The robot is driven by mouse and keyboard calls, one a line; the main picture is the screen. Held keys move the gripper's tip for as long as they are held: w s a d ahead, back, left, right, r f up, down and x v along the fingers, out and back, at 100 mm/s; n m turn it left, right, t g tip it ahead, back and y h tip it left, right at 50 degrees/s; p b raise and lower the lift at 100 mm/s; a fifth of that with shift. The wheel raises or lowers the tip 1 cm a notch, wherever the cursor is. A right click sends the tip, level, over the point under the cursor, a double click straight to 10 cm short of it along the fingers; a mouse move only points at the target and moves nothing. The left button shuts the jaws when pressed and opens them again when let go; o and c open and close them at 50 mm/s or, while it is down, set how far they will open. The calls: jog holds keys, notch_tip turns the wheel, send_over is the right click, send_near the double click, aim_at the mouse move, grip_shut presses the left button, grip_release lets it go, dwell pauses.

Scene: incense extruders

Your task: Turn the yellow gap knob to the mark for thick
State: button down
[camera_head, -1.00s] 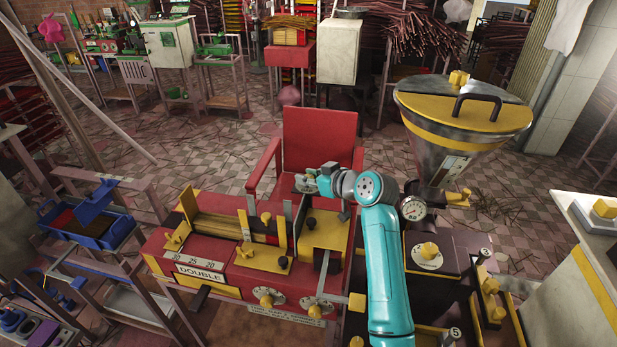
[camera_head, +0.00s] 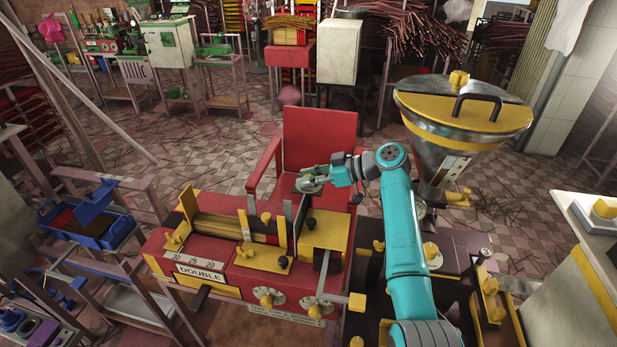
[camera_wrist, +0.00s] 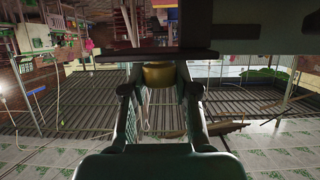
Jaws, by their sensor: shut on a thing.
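My gripper (camera_wrist: 160,78) is shut on a round yellow knob (camera_wrist: 158,73), which sits between the two fingertips in the wrist view. I take it to be the gap knob. In the head view, my gripper (camera_head: 314,182) is at a grey disc (camera_head: 308,185) at the back of the red machine (camera_head: 225,262), in front of the red chair. The knob itself is hidden there by the gripper. The thick mark and any pointer cannot be made out in either view.
Other yellow knobs (camera_head: 265,297) are on the machine's front. A large metal hopper (camera_head: 463,125) stands to the right. The red chair (camera_head: 320,140) is behind.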

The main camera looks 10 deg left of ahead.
jog(key=shift+g, duration=0.3)
jog(key=c, duration=0.9)
grip_release()
jog(key=shift+o, duration=0.2)
